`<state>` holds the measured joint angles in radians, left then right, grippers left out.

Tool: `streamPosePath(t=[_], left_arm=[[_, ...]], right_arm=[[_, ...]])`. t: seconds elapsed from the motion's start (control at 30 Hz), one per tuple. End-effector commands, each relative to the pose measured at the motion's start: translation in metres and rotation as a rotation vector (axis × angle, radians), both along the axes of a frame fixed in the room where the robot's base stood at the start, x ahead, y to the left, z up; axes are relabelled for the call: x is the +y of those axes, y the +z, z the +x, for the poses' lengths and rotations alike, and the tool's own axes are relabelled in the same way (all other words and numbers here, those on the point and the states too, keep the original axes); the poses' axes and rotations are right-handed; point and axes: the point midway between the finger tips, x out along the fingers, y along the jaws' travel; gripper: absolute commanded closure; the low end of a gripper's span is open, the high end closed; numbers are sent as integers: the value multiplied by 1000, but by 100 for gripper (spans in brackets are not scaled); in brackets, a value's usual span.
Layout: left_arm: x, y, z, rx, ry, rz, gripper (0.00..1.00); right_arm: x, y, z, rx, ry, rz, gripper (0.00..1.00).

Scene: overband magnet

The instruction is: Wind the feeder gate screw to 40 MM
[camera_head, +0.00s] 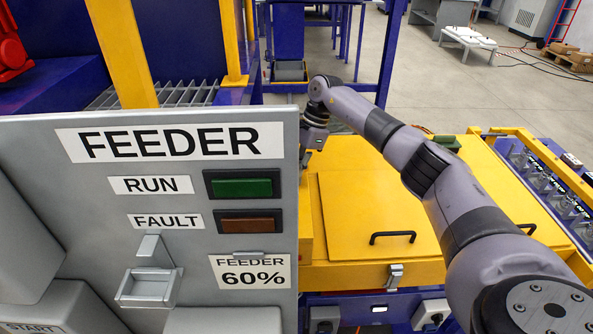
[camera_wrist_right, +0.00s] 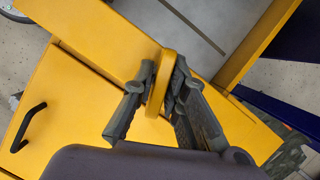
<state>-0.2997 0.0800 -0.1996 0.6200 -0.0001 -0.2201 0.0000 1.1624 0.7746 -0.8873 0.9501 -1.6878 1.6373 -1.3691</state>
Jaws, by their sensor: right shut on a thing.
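My right arm reaches across the yellow housing in the head view, and its gripper (camera_head: 314,138) is beyond the right edge of the feeder panel (camera_head: 288,190), its fingertips hard to make out. In the right wrist view the gripper (camera_wrist_right: 159,88) is shut on a yellow rounded piece (camera_wrist_right: 160,85), seen nearly edge-on between the fingers. It looks like the rim of a handwheel; I cannot tell how far it is turned. No millimetre scale is readable. My left gripper is not in view.
The panel carries a green RUN lamp (camera_head: 242,187), a brown FAULT lamp (camera_head: 248,223) and a FEEDER 60% label (camera_head: 251,272). The yellow housing (camera_head: 350,200) has a black handle (camera_head: 392,237). A yellow post (camera_head: 122,50) stands behind the panel. Open floor lies at upper right.

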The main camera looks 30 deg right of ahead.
Motion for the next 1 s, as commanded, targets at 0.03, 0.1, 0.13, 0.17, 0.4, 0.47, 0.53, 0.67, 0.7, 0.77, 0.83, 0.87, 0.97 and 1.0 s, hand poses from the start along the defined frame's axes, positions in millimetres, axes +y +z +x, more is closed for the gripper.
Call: streamPosePath(t=[0.03, 0.1, 0.13, 0.17, 0.4, 0.47, 0.53, 0.67, 0.7, 0.77, 0.83, 0.87, 0.97, 1.0], left_arm=[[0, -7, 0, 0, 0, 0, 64], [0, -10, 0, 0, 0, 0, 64], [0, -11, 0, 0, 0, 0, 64], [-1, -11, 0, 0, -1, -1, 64], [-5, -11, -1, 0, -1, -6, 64], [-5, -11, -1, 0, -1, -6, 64], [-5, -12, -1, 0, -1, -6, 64], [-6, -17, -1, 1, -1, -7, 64], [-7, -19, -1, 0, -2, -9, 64], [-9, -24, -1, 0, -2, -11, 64], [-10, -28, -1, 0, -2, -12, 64], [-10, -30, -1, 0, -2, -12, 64], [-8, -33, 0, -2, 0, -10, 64], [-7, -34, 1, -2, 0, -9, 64]], right_arm=[[1, -3, 1, 1, 45, 0, 100], [0, -2, 1, 1, 103, 0, 100], [0, -2, 1, 1, 126, 0, 100], [0, -2, 1, 0, 145, 0, 100], [0, -1, 0, 1, 189, -1, 100], [0, -1, 0, 1, 189, -1, 100], [0, -1, 0, 2, 188, -1, 100], [0, -2, 0, 1, 234, -1, 100], [0, -2, 1, 0, 268, -1, 100], [0, -3, 1, 1, 333, -2, 100], [0, -3, 1, 1, 412, -1, 100], [0, -3, 1, 1, 447, -2, 100], [0, -2, 0, 2, 540, -2, 100], [0, -2, 0, 2, 567, -2, 100]])
